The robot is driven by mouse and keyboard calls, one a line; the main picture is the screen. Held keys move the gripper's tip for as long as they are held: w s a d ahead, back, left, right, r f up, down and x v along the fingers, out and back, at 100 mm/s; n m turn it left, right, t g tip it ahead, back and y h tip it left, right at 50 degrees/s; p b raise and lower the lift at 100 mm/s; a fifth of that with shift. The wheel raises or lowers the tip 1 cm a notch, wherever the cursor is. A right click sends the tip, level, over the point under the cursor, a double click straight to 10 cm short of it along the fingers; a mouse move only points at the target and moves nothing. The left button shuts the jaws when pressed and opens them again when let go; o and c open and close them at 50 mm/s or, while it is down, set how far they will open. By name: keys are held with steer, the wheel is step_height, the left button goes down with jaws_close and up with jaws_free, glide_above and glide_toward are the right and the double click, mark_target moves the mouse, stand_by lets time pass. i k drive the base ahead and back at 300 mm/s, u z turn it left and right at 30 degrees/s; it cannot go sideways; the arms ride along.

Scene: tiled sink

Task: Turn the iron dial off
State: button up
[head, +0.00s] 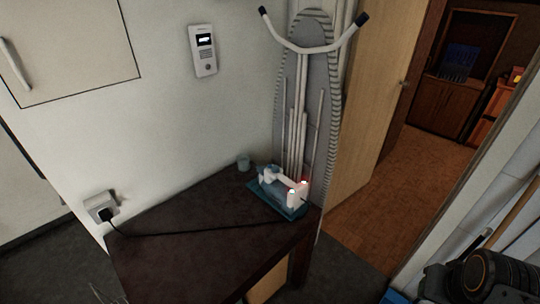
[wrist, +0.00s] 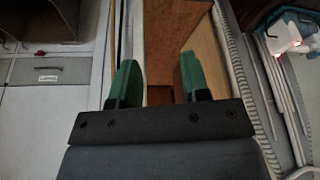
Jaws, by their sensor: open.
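The iron (head: 282,181), white and blue-grey, rests on a teal base on a dark table in the head view. Small reddish and bright lights glow at its right end. Its dial is too small to make out. The iron also shows at the upper right of the wrist view (wrist: 283,36), with red lights on it. My gripper (wrist: 158,62) has two green fingers, apart with nothing between them. It is clear of the iron, which lies off to the right of the fingers in the wrist view.
An ironing board (head: 308,120) stands upright behind the iron. An open doorway with wooden floor (head: 385,215) is to the right.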

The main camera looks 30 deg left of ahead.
mark_target(275, 169)
steer(key=u, duration=0.8)
steer(key=i, duration=1.35)
steer(key=u, duration=0.9)
